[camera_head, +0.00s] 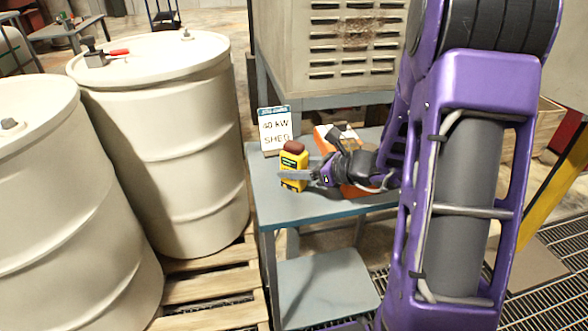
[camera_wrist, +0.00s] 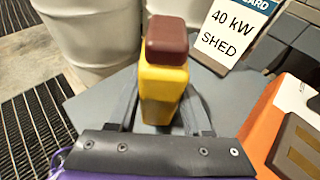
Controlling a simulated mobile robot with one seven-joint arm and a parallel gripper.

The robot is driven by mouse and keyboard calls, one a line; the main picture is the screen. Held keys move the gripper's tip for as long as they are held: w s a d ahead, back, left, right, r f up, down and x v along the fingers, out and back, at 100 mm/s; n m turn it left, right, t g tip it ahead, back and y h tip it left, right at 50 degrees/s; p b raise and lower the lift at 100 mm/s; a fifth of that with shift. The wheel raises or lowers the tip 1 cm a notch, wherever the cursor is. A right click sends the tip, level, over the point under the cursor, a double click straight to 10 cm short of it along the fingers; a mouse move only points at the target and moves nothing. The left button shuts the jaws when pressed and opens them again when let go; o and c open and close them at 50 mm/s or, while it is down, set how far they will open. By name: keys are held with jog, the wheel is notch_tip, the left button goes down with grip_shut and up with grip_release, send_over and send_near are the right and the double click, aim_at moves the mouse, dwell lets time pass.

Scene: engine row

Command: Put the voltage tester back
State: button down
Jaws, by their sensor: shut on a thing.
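The voltage tester (camera_head: 292,168) is a yellow block with a dark red top, upright at the left part of a small blue-grey table (camera_head: 262,208). In the wrist view the tester (camera_wrist: 160,88) stands between the two fingers of my gripper (camera_wrist: 160,108). My gripper (camera_head: 296,177) reaches it from the right in the head view and is shut on it. The tester's lower end is partly hidden by the fingers, so I cannot tell if it touches the tabletop.
A sign reading "40 kW SHED" (camera_head: 275,131) stands just behind the tester. An orange and white case (camera_head: 325,138) lies to the right, partly behind my arm. Cream drums (camera_head: 165,130) stand left of the table. A large vented cabinet (camera_head: 318,50) rises behind.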

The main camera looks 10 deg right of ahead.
jog(key=shift+f, duration=0.1)
jog(key=shift+c, duration=1.6)
grip_release()
jog(key=shift+s+d+r, duration=0.2)
jog(key=shift+d+r, duration=0.05)
jog(key=shift+r, duration=0.05)
jog(key=p+v, duration=0.1)
jog(key=v, duration=1)
jog(key=shift+p, duration=0.4)
jog(key=shift+s+d, duration=0.1)
